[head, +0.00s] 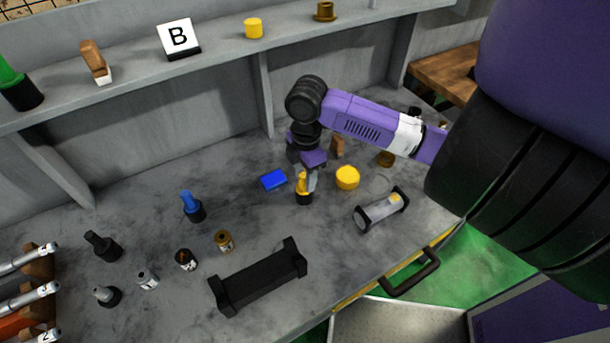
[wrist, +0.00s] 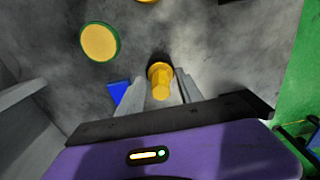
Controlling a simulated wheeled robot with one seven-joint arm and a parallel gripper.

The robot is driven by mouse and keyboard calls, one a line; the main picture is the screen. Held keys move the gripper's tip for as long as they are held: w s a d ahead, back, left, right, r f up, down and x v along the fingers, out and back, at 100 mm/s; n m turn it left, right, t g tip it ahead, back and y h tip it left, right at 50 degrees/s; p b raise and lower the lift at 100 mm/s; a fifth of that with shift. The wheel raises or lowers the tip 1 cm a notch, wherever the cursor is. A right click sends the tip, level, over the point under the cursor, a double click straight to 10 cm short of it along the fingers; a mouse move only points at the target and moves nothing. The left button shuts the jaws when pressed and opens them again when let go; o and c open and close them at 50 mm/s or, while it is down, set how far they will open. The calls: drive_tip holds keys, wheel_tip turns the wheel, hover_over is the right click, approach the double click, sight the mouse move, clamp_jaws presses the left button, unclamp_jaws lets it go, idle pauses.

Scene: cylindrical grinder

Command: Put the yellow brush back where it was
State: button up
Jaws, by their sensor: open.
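The yellow brush (head: 303,187) stands on the grey bench, yellow end up with a dark part below. In the wrist view its yellow end (wrist: 160,82) shows between my fingers. My gripper (head: 307,180) points down over the brush, its open fingers on either side of the yellow end. I cannot tell whether either finger touches it.
A clear cylinder with dark ends (head: 382,210) and a black cradle (head: 260,277) lie nearer the front. A blue brush (head: 192,205) stands further left.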

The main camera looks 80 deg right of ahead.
drive_tip(key=shift+r+p, duration=0.55)
drive_tip(key=shift+r, duration=0.15)
wheel_tip(320, 180, up, 11)
drive_tip(key=b, duration=0.2)
drive_tip(key=w+a+r+t+y, duration=0.1)
drive_tip(key=w+a+r+t, duration=0.25)
drive_tip(key=w+a, duration=0.55)
drive_tip(key=w+a+r+t+y, duration=0.2)
drive_tip(key=w+a+t, duration=0.3)
drive_tip(key=w, duration=0.9)
drive_tip(key=w+a+r+m+t, duration=0.3)
drive_tip(key=w+a, duration=0.1)
drive_tip(key=a, duration=0.3)
drive_tip(key=w+a+r+m+t, duration=0.2)
drive_tip(key=w+a+m+t, duration=0.15)
drive_tip(key=a, duration=0.35)
drive_tip(key=s+a+f+m+h, duration=0.25)
drive_tip(key=s+a+f, duration=0.2)
drive_tip(key=s, duration=0.25)
drive_tip(key=s+a+f+m+h, duration=0.2)
drive_tip(key=s+a+f+m, duration=0.15)
drive_tip(key=s+f, duration=0.35)
drive_tip(key=s+d+n, duration=0.2)
drive_tip(key=s, duration=0.9)
drive_tip(key=s+d+n+y, duration=0.1)
drive_tip(key=s+n, duration=0.1)
drive_tip(key=s, duration=0.8)
drive_tip(key=shift+s+d+r, duration=0.2)
drive_tip(key=shift+s+d, duration=0.2)
